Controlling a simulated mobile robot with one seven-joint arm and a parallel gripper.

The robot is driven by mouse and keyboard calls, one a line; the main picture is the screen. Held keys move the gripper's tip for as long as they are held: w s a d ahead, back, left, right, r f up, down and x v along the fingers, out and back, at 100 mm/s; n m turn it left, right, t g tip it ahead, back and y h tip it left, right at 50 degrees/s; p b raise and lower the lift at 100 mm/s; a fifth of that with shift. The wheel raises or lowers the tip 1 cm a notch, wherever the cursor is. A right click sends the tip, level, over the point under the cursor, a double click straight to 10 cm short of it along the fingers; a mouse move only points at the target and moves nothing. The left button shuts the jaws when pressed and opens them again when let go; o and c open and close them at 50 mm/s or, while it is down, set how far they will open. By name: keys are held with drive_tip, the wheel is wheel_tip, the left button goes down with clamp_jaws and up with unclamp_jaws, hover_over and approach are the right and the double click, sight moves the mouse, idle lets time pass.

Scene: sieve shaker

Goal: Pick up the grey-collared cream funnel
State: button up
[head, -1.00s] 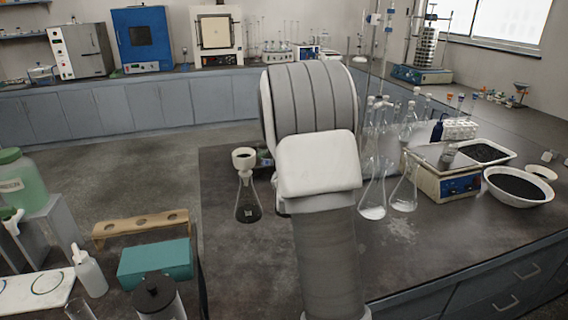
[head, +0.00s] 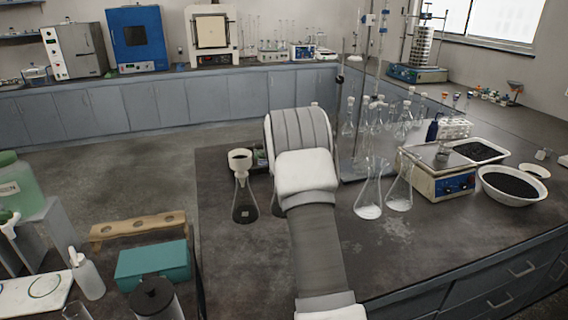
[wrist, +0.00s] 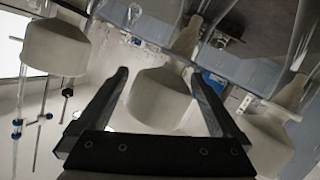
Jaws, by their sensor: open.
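Three cream funnels show in the wrist view, which is turned over so their stems point up: a left one (wrist: 55,48), a middle one (wrist: 158,100) and a right one (wrist: 266,140). My gripper (wrist: 157,74) is open, with its fingers apart on either side of the middle funnel in the picture; I cannot tell whether they touch it. No grey collar stands out clearly on any of them. In the head view, one cream funnel (head: 240,160) sits upright in a conical flask (head: 245,205) left of my arm, which hides my gripper and the other funnels.
Another flask (head: 278,200) is partly hidden by my arm. The bench front is mostly clear.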

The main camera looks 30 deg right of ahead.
drive_tip(key=shift+x, duration=2.3)
drive_tip(key=shift+a, duration=0.1)
drive_tip(key=c, duration=1.2)
